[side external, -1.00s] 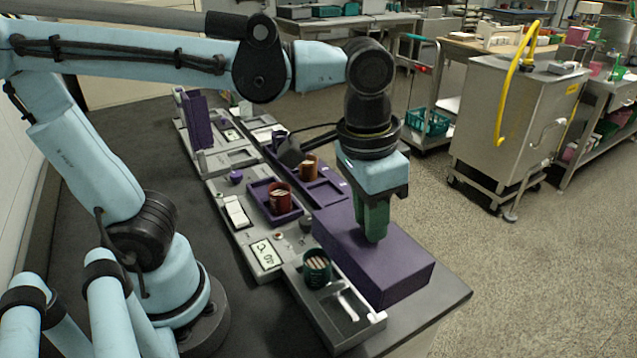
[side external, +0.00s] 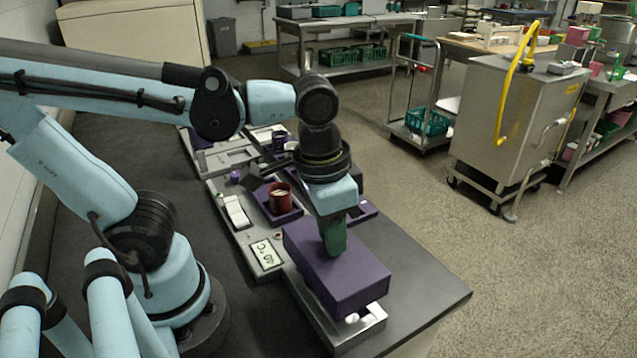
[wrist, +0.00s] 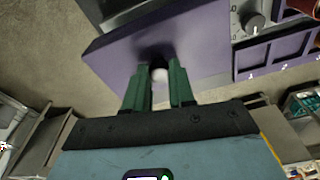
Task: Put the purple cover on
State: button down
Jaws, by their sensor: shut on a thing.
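The purple cover (side external: 345,272) is a long box shape. In the side view it sits over the near end of the grey machine base (side external: 372,326), whose metal front end shows below it. My gripper (side external: 334,242) is at the middle of the cover's top, with its green fingers pointing down. The cup and tray part at this end of the base are hidden under the cover. I cannot tell whether the cover touches the base.
A red cup (side external: 280,200) stands in a purple tray behind the cover. A white switch (side external: 235,212) and a small display panel (side external: 265,254) lie to its left. The dark table top (side external: 425,285) is bare on the right. A steel cart (side external: 510,125) stands beyond.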

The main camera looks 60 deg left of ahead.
jog(key=shift+f, duration=2.2)
jog(key=shift+f, duration=0.15)
dwell(0.4)
jog(key=c, duration=0.9)
grip_release()
jog(key=shift+o, duration=0.5)
jog(key=o, duration=0.4)
jog(key=shift+r, duration=3.5)
